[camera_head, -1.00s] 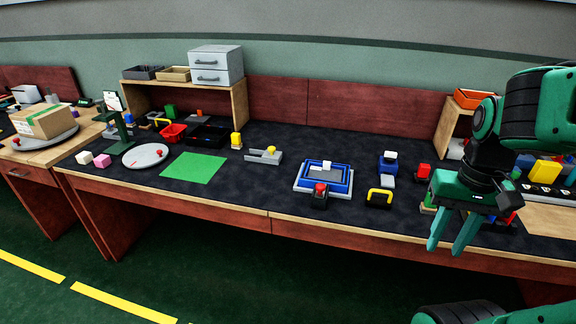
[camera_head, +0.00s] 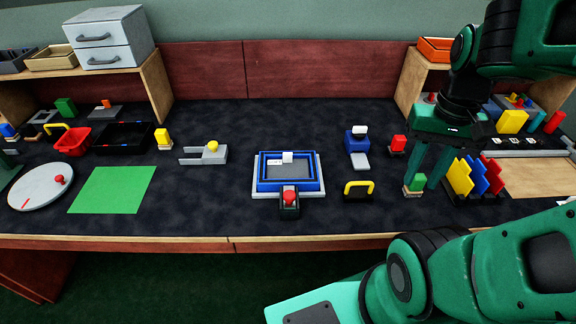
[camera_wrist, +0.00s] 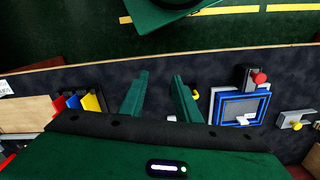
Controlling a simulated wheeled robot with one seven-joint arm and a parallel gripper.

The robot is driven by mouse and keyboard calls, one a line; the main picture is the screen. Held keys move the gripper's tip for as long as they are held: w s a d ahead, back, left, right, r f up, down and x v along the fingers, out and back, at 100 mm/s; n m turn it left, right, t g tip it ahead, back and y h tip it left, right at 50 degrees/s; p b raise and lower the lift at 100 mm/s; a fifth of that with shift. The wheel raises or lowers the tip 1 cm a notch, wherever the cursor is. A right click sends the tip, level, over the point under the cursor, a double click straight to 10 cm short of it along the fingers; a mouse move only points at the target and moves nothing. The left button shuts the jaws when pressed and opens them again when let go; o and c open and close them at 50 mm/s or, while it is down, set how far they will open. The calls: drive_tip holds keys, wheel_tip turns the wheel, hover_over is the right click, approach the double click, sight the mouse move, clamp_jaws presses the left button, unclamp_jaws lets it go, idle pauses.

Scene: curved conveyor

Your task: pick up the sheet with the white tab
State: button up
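The sheet (camera_head: 289,171) looks grey and lies flat inside a blue-framed tray (camera_head: 262,186) on the dark worktop. Its white tab (camera_head: 287,157) sticks up at the back edge. In the wrist view the tray (camera_wrist: 219,108) lies to the right of my fingers, with the white tab (camera_wrist: 243,121) visible. My gripper (camera_head: 428,183) is to the right of the tray in the head view, pointing down. Its two fingers are apart with nothing seen between them in the wrist view (camera_wrist: 160,95).
A red-topped button box (camera_head: 289,200) stands at the tray's front edge. Colored upright plates (camera_head: 473,177) stand right of the gripper.

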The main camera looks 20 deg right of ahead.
drive_tip(key=m+t+y, duration=0.4)
drive_tip(key=m+y, duration=0.9)
drive_tip(key=m, duration=0.2)
approach(288, 166)
wheel_tip(288, 166, up, 4)
drive_tip(key=w+d, duration=0.1)
drive_tip(key=d, duration=0.1)
drive_tip(key=x, duration=1)
drive_tip(key=shift+w+a, duration=0.15)
drive_tip(key=shift+w, duration=0.25)
drive_tip(key=shift+c, duration=0.3)
clamp_jaws()
